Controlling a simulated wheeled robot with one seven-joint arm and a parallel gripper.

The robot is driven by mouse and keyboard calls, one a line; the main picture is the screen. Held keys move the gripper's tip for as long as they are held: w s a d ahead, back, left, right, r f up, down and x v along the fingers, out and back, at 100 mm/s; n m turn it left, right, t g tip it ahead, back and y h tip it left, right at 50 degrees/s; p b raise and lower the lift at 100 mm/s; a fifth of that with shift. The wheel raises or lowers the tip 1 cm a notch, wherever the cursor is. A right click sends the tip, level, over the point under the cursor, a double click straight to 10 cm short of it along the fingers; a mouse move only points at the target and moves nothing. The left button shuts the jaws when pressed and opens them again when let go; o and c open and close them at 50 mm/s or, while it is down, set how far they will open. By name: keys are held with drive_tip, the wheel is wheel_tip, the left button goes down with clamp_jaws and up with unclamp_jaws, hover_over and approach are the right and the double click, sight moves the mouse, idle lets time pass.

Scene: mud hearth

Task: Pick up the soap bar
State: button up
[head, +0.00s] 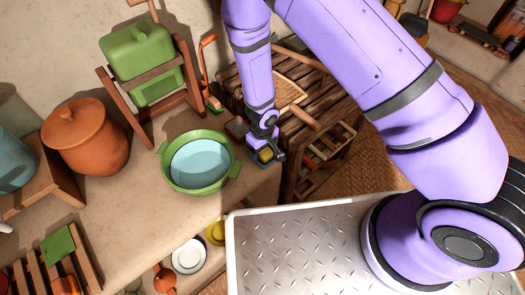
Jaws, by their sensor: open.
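A small yellowish block (265,155), which looks like the soap bar, is at the counter's right edge, just right of the green basin. My gripper (264,152) points down right over it. Its jaws are open and seem to be at the block's sides, but they hide part of it. I cannot tell whether they touch it. Something dark and flat shows under the block, mostly hidden.
A green two-handled basin (199,164) of water stands close on the left. A small brown block (237,128) lies just behind my gripper. A slatted wooden stand (310,120) is to the right. An orange lidded pot (86,138) stands further left. The counter's front middle is bare.

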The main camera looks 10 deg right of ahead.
drive_tip(key=c, duration=1)
drive_tip(key=shift+c, duration=0.2)
